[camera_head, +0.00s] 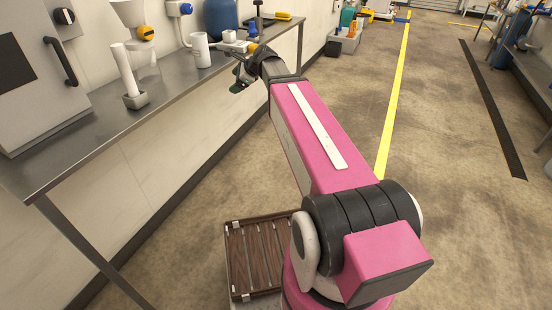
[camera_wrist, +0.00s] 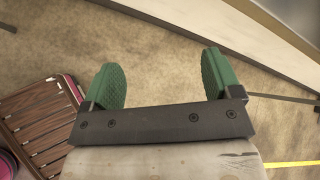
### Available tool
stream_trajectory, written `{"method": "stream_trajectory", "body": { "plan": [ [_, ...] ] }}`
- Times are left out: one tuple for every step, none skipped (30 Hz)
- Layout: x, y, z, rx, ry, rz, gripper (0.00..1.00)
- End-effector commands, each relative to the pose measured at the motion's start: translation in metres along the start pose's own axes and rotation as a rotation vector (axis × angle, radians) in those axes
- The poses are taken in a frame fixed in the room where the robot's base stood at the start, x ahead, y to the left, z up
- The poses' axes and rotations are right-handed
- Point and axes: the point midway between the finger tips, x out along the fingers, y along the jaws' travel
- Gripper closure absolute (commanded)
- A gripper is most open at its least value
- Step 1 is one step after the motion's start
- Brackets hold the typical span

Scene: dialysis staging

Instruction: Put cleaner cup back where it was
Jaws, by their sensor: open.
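A white mug-like cup (camera_head: 200,51) with a handle stands upright on the metal bench (camera_head: 172,88), left of my gripper. I cannot tell for sure that it is the cleaner cup. My gripper (camera_head: 238,77) is at the bench's right edge, apart from the cup. The cup is not in the wrist view.
A blue container (camera_head: 221,18) and small items are behind the cup. A brown slatted rack (camera_head: 255,257) is low beside my base. Open floor lies right.

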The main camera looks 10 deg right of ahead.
Motion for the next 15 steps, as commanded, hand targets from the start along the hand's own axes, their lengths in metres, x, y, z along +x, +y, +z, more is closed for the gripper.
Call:
{"method": "stream_trajectory", "body": {
  "plan": [
    [0.005,0.025,-0.021,-0.101,0.049,0.037,0.16],
    [0.009,0.037,-0.034,-0.173,0.078,0.063,0.16],
    [0.013,0.054,-0.050,-0.270,0.115,0.101,0.16],
    [0.015,0.066,-0.062,-0.343,0.141,0.132,0.16],
    [0.017,0.079,-0.074,-0.416,0.164,0.166,0.16],
    [0.019,0.096,-0.089,-0.513,0.191,0.215,0.16],
    [0.020,0.109,-0.101,-0.586,0.209,0.253,0.16],
    [0.020,0.121,-0.112,-0.659,0.225,0.293,0.16],
    [0.020,0.139,-0.127,-0.755,0.242,0.351,0.16],
    [0.020,0.151,-0.138,-0.826,0.251,0.396,0.16],
    [0.019,0.164,-0.148,-0.897,0.257,0.442,0.16],
    [0.017,0.180,-0.162,-0.989,0.262,0.506,0.16],
    [0.015,0.192,-0.172,-1.056,0.262,0.554,0.16],
    [0.013,0.204,-0.181,-1.119,0.258,0.603,0.16],
    [0.010,0.217,-0.192,-1.200,0.252,0.663,0.16]
  ]
}}
